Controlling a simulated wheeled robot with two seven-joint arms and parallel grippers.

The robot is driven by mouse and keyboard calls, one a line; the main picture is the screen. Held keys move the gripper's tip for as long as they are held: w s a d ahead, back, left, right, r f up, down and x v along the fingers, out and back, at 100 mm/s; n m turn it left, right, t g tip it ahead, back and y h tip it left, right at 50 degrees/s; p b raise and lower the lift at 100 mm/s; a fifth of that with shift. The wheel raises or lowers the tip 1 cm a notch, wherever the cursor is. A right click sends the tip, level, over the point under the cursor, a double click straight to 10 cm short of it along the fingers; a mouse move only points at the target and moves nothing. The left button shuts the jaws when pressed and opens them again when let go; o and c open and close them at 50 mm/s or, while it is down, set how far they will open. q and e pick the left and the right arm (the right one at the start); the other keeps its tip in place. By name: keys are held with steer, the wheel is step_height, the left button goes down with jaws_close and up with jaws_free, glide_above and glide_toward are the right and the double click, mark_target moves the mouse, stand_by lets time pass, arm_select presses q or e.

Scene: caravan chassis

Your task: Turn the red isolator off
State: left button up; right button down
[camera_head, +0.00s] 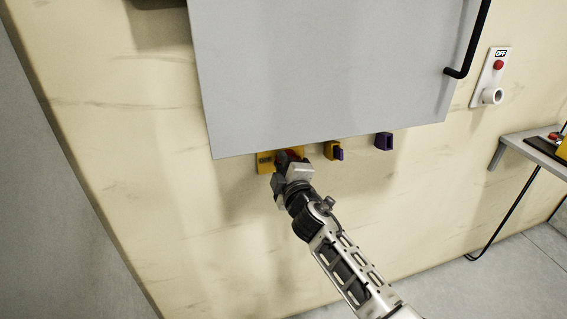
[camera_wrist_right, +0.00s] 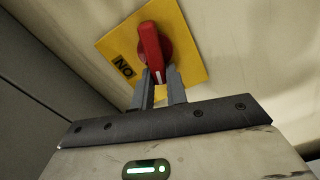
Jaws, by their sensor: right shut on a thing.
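The red isolator is a red rotary handle (camera_wrist_right: 153,48) on a yellow plate (camera_wrist_right: 189,31), under the grey panel. In the right wrist view the handle lines up with my fingers, its white mark toward them, and the label "ON" (camera_wrist_right: 123,66) shows to its left. In the head view the yellow plate (camera_head: 264,162) is partly hidden by my gripper. My right gripper (camera_wrist_right: 161,82) is shut on the lower end of the red handle; it also shows in the head view (camera_head: 288,163). My left gripper is not in view.
A large grey panel (camera_head: 320,75) overhangs the isolator closely. To its right are a yellow-and-purple switch (camera_head: 333,151) and a purple block (camera_head: 384,141). A white plate marked "OFF" (camera_head: 489,80) is on the wall, and a small table (camera_head: 535,148) stands at right.

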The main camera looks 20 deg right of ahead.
steer(key=shift+f+n, duration=0.25)
steer(key=shift+n, duration=0.6)
steer(key=shift+f+n, duration=0.2)
steer(key=shift+n, duration=0.65)
steer(key=c, duration=1.4)
jaws_free()
steer(key=s, duration=1.6)
steer(key=shift+d, duration=0.25)
